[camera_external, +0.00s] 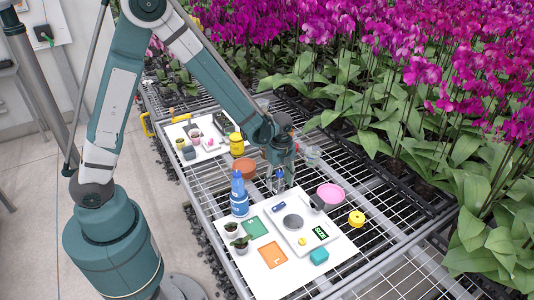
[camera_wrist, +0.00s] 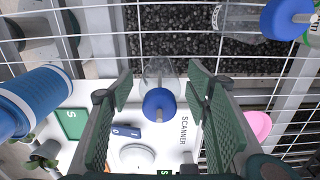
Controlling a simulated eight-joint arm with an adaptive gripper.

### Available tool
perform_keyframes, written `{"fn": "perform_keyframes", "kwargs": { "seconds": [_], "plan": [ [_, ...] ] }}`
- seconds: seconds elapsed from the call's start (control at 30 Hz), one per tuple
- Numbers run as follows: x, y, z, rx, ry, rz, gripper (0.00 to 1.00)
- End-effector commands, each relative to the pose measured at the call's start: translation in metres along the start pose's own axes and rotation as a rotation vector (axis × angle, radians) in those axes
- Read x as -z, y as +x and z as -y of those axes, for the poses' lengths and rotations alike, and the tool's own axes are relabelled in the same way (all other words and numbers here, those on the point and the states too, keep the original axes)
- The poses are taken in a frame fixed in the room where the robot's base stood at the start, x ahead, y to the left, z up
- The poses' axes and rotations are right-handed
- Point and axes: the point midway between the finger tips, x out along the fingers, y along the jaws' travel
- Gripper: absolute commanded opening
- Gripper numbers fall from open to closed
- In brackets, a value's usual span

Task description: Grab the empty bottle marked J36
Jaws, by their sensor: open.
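In the wrist view a clear bottle with a blue cap (camera_wrist: 158,100) stands between the fingers of my open gripper (camera_wrist: 160,110), with a finger on each side and the cap toward the camera. It also shows below my gripper (camera_external: 281,165) in the external view, as a small clear bottle (camera_external: 278,182). No J36 marking is readable on it. A second clear bottle with a blue cap (camera_wrist: 285,18) is at the upper right of the wrist view, with partly visible print. In the external view a clear bottle (camera_external: 312,156) stands right of my gripper.
A blue bottle (camera_external: 239,195) stands left of my gripper on the white board (camera_external: 325,262). The board carries a scale (camera_external: 304,236), a green square (camera_external: 254,228), an orange square (camera_external: 271,255), a teal block (camera_external: 319,256) and small pots. A pink dish (camera_external: 331,193) lies at right.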

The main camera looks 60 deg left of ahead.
Motion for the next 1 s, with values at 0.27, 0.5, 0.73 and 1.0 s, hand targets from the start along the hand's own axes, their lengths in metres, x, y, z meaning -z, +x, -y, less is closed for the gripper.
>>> {"fn": "perform_keyframes", "kwargs": {
  "seconds": [0.27, 0.5, 0.73, 1.0],
  "plan": [
    [0.0000, 0.0041, -0.0001, 0.000, 0.000, 0.000, 0.48],
    [0.0000, 0.0040, 0.0000, 0.000, 0.000, 0.000, 0.48],
    [0.0000, 0.0039, 0.0000, 0.000, 0.000, 0.000, 0.36],
    [0.0000, 0.0039, 0.0000, 0.000, 0.000, 0.000, 0.21]
  ]
}}
